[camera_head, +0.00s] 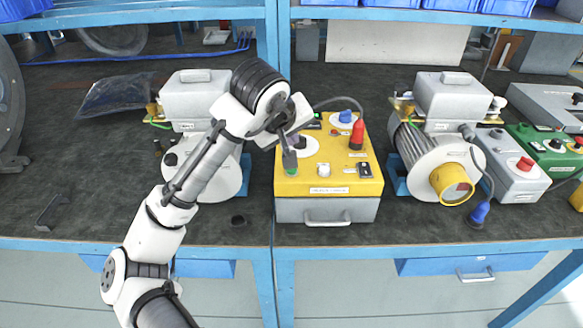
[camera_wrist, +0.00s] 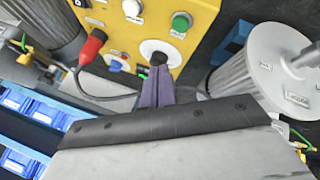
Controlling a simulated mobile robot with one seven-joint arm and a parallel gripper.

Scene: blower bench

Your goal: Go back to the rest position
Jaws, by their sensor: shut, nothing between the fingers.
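My gripper (camera_head: 289,158) is over the left part of the yellow-topped control box (camera_head: 345,180), its tips just above the green button (camera_head: 291,171) in the head view. In the wrist view the shut fingers (camera_wrist: 158,72) point at a round white dial plate (camera_wrist: 160,47) with a dark knob. The fingers partly hide that knob, and I cannot tell whether they touch it. Nothing is held. The green button (camera_wrist: 181,21) stands apart from the fingertips in the wrist view. My arm reaches in from the lower left.
A red plug (camera_head: 357,134) with a dark cable stands on the box. A blower motor (camera_head: 440,165) is to the right, and another (camera_head: 228,175) is partly behind my arm. A grey box with a red button (camera_head: 525,164) is farther right. A blue shelf (camera_head: 420,15) crosses above.

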